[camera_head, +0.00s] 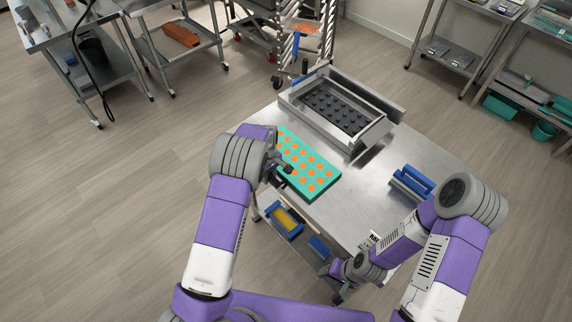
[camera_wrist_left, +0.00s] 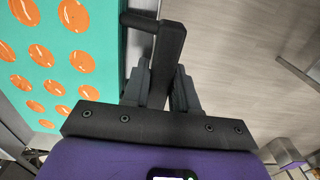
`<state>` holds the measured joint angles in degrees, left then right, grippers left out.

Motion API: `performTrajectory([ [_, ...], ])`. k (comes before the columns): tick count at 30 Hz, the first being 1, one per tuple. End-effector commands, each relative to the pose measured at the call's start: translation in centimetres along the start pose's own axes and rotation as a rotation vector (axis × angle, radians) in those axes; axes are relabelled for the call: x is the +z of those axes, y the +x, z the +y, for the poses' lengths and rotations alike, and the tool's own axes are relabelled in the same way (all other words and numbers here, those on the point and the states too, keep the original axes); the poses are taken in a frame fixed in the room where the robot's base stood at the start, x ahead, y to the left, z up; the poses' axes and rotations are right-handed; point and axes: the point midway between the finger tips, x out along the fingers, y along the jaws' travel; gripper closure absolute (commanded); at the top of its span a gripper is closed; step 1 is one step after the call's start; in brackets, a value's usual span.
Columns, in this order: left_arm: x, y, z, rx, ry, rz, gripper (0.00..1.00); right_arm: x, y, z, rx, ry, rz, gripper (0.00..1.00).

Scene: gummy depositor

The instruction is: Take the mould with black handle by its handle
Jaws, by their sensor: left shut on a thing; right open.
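The mould (camera_head: 311,171) is a teal slab with rows of orange rounds, lying on the steel table near its left edge. It fills the upper left of the left wrist view (camera_wrist_left: 62,55). Its black handle (camera_wrist_left: 171,38) stands out from its side. My left gripper (camera_head: 280,172) is at the mould's left side and shut on the handle; the left wrist view shows the handle between the two dark fingers. My right gripper (camera_head: 340,272) is low in front of the table, apart from the mould, with its fingers small and partly hidden; it is open.
A steel depositor (camera_head: 385,105) with a black cavity plate (camera_head: 336,107) stands at the back of the table (camera_head: 375,195). A blue-handled item (camera_head: 413,182) sits at the right edge. A yellow and blue item (camera_head: 285,221) lies on the lower shelf. The table between is clear.

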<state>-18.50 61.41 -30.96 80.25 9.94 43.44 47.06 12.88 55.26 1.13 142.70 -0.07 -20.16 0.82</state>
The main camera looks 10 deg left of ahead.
Motion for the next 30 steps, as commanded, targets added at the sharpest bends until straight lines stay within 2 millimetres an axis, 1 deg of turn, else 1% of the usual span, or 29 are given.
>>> performTrajectory([
  [2, 0.0, -0.3, 0.1, 0.003, 0.0, 0.001, 1.0, 0.0, 0.0, 0.0, 0.0, 0.0, 0.0, 0.46],
  [5, -0.1, -1.2, 0.1, 0.005, -0.001, 0.002, 1.0, 0.0, 0.0, 0.0, 0.0, 0.0, 0.0, 0.46],
  [15, 0.0, -7.8, 0.1, 0.005, 0.0, 0.002, 1.0, 0.0, 0.0, 0.0, 0.0, 0.0, 0.0, 0.46],
  [18, 0.0, -9.1, 0.1, 0.004, -0.001, 0.001, 1.0, 0.0, -0.1, 0.0, 0.0, 0.0, 0.0, 0.46],
  [22, -0.1, -10.0, 0.1, 0.003, -0.001, 0.001, 1.0, 0.0, -0.1, 0.0, 0.0, 0.0, 0.0, 0.46],
  [30, 0.0, -10.1, 0.1, 0.002, -0.001, 0.001, 1.0, 0.0, -0.1, 0.0, 0.0, 0.0, 0.0, 0.46],
])
